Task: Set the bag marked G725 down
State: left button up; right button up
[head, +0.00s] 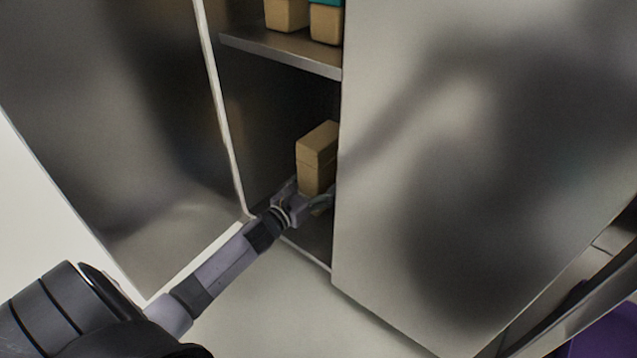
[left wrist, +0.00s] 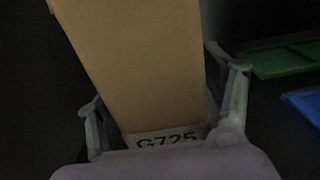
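The tan bag marked G725 (head: 316,160) is upright in the lower compartment of the metal cabinet. In the left wrist view the bag (left wrist: 140,65) fills the middle, with its white G725 label low down, partly covered by my gripper's body. My left gripper (head: 308,197) reaches into the compartment at the bag's lower part. In the left wrist view its fingers (left wrist: 165,85) are spread on either side of the bag, with narrow dark gaps showing. The bag's base is mostly hidden, so its contact with the cabinet floor is unclear. My right gripper is not in view.
A shelf (head: 285,54) above holds tan bags (head: 287,14), one with a teal top. A cabinet door (head: 140,130) stands at left, and a broad metal panel (head: 470,170) closely borders the opening at right. Green (left wrist: 285,58) and blue (left wrist: 302,103) flat items lie right of the gripper.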

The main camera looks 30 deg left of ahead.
pick_arm(q)
jog(key=shift+r, duration=0.1)
jog(key=shift+s+p, duration=0.3)
jog(key=s+p, duration=0.1)
jog(key=s, duration=0.2)
jog(key=s+p, duration=0.2)
jog(key=s, duration=0.2)
jog(key=s+p, duration=0.2)
jog(key=s, duration=0.1)
jog(key=shift+s+a, duration=0.25)
jog(key=shift+a, duration=0.15)
jog(key=shift+s, duration=0.45)
